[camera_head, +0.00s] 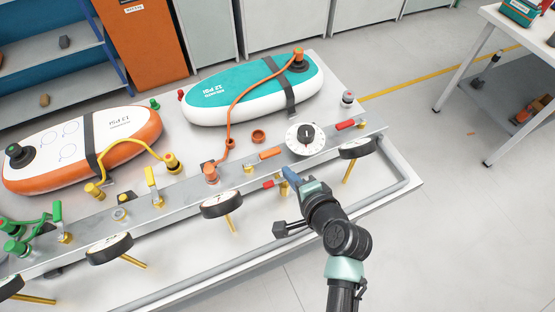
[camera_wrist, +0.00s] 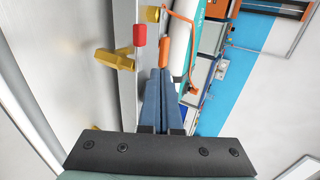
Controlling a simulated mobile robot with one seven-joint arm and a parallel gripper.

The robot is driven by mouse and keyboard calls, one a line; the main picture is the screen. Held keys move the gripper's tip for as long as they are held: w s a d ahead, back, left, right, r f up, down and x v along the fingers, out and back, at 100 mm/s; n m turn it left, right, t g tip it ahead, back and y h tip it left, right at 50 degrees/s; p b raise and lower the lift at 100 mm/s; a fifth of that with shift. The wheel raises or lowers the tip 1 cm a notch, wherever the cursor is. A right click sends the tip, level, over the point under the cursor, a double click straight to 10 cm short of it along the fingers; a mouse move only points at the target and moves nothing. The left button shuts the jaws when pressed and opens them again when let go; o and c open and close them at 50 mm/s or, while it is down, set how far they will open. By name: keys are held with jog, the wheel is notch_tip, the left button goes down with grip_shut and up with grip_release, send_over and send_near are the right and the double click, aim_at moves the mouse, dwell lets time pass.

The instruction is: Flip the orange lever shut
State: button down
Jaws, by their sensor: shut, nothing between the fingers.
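The orange lever (camera_head: 270,153) sits on top of the grey metal rail (camera_head: 190,190), lying roughly along it, right of an orange hose fitting (camera_head: 211,172). My gripper (camera_head: 290,174), with blue fingers, is shut and empty. It is at the front side of the rail, right of and nearer than the orange lever, apart from it. In the wrist view the shut fingers (camera_wrist: 158,90) point up the picture.
A red-handled valve (camera_head: 268,184) is on the rail's front, left of my fingers. A white dial (camera_head: 305,138) and a round gauge (camera_head: 357,148) are to the right. A teal board (camera_head: 240,88) lies behind, with an orange hose (camera_head: 235,105). A yellow lever (camera_head: 151,177) is further left.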

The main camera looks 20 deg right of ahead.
aim_at(273, 156)
jog(key=x, duration=0.7)
jog(key=shift+w+f, duration=0.15)
jog(key=shift+w, duration=0.1)
